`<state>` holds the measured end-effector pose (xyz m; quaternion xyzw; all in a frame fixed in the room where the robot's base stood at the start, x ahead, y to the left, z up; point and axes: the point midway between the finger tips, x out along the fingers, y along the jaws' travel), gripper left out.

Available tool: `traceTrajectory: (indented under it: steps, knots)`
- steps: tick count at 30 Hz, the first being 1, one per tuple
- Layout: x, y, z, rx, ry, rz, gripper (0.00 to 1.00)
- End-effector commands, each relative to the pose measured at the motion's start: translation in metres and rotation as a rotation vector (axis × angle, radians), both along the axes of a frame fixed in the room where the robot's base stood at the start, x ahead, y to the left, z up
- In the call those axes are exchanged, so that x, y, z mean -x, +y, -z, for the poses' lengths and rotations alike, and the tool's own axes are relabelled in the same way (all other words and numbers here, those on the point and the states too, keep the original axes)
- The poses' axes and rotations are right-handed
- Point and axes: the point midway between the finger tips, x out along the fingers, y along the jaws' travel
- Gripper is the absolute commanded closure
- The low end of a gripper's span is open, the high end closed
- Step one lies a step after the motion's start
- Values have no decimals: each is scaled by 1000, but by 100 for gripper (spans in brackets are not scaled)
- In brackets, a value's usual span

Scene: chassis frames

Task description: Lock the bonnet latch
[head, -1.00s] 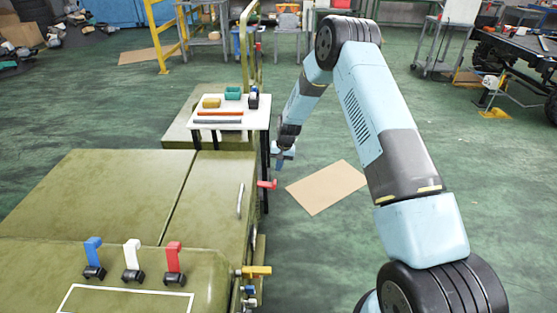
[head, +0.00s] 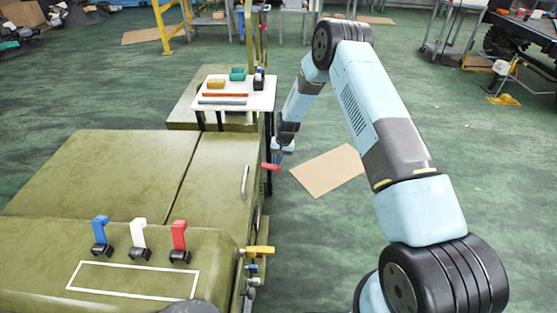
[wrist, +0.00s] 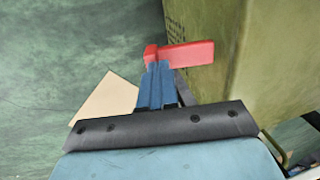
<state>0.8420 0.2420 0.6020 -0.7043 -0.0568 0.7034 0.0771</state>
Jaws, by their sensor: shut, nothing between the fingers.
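The red latch handle (head: 269,167) sticks out from the right side of the green bonnet (head: 222,165), near its far end. In the wrist view the red handle (wrist: 190,54) lies roughly level, with a thicker end at the left. My gripper (head: 279,158) is beside the handle in the head view. In the wrist view its blue fingers (wrist: 156,72) are together and empty. Their tips overlap the handle's thick left end; I cannot tell whether they touch it. The tips are partly hard to make out.
Blue, white and red levers (head: 139,232) stand on the near panel. A yellow valve handle (head: 259,250) sticks out at the near right. A small white-topped table (head: 235,102) with items stands behind the bonnet. A cardboard sheet (head: 328,170) lies on the open floor to the right.

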Motion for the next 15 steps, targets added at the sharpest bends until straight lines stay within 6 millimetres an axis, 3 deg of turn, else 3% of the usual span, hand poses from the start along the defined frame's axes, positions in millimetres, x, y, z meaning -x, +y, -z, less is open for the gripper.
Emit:
traceTrajectory:
  steps: [15]
  knots:
    - [-1,-16,14,-143,-2,10,100]
